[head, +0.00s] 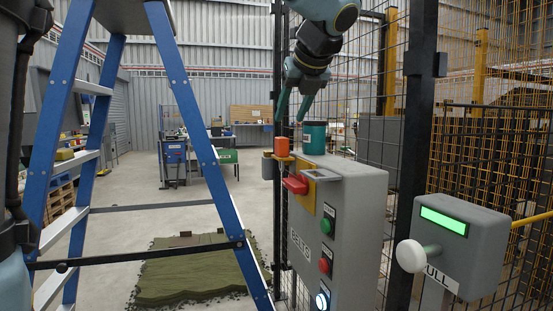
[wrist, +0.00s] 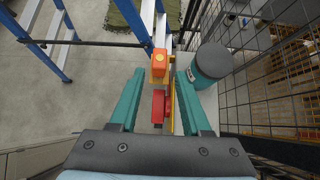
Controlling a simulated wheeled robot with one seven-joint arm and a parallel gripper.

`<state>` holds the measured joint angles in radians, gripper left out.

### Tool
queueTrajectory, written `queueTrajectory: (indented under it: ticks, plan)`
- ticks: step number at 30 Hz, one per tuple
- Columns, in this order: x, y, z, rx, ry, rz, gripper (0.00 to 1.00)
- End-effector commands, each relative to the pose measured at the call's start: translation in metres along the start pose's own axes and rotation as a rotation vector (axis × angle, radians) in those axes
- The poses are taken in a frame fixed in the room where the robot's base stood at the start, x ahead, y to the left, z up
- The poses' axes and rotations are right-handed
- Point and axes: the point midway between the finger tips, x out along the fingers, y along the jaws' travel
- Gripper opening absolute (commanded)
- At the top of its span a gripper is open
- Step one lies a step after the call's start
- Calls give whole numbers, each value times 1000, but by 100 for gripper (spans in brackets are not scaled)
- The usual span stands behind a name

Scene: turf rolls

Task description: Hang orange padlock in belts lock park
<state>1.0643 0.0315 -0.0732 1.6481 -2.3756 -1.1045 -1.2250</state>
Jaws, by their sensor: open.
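The orange padlock (head: 281,147) sits upright at a small tan ledge (head: 283,158) at the top left of the grey belts box (head: 350,215). It also shows in the wrist view (wrist: 159,56), ahead of the fingertips; its shackle cannot be made out. A red switch handle (head: 295,184) sits on a yellow plate (head: 306,187) on the box front. My gripper (head: 294,116) is open and empty, teal fingers pointing down above the padlock. In the wrist view my gripper (wrist: 159,75) has its fingers apart, either side of the red handle's line. I cannot tell which fitting is the lock park.
A teal canister with a dark lid (head: 314,139) stands on the box top, close right of the fingers. Wire fence (head: 360,70) stands behind. A grey panel with a green display (head: 460,240) is at right. A blue ladder (head: 195,120) stands left; open floor lies beyond.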

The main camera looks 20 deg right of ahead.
Motion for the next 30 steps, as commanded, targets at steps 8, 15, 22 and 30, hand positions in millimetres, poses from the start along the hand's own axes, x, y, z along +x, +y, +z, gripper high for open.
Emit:
queueTrajectory:
  ticks: [8,15,22,30]
  plan:
    - [27,-3,-7,-25,28,-3,48]
    - [51,-3,-7,-25,25,-4,48]
    - [77,0,-9,-23,27,-2,48]
    - [104,0,-11,-24,24,-5,48]
